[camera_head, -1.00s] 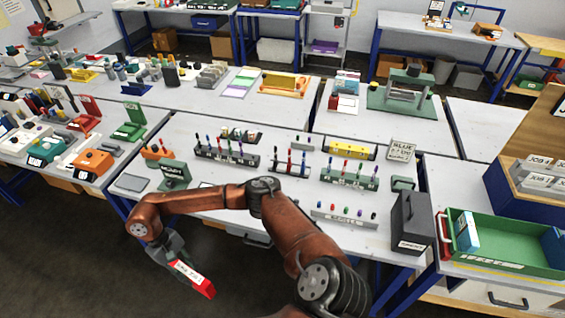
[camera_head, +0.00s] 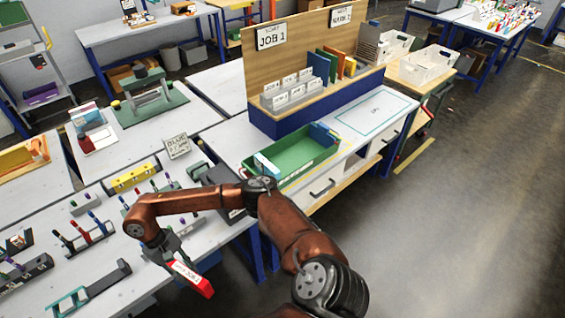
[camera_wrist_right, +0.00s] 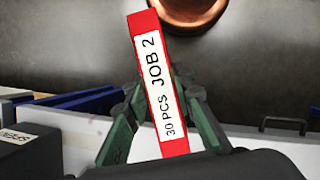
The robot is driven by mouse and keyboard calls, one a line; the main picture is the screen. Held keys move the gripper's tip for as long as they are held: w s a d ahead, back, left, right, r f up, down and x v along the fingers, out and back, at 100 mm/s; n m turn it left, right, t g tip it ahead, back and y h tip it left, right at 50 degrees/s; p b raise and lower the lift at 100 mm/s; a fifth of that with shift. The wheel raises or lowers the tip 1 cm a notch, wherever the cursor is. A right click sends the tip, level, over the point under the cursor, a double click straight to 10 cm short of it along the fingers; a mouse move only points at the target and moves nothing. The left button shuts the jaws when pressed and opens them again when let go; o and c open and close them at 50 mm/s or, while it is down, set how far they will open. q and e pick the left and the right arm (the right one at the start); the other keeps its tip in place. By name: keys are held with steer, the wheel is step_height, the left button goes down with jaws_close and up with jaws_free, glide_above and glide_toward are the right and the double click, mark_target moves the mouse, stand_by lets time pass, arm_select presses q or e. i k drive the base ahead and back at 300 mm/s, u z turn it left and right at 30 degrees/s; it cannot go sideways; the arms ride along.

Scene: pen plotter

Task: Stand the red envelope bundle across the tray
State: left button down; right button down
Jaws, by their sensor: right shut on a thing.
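The red envelope bundle (camera_head: 192,278) is a slim red block with a white label. In the right wrist view the bundle (camera_wrist_right: 163,85) reads "JOB 2, 30 PCS". My right gripper (camera_head: 176,260) is shut on it and holds it tilted, low at the lower left of the head view. The green tray (camera_head: 293,152) stands on the table to the upper right, well apart from the gripper. A light blue bundle (camera_head: 266,166) stands at its left end and a dark blue one (camera_head: 323,134) at its right end. My left gripper is not in view.
Behind the tray is a wooden board on a blue base (camera_head: 315,108) with labelled holders. A dark grey box (camera_head: 228,203) stands left of the tray, partly behind my arm. Clear table with a marked rectangle (camera_head: 374,110) lies to the right. Open floor is at far right.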

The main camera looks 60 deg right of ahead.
mark_target(284, 168)
steer(key=z, duration=1.4)
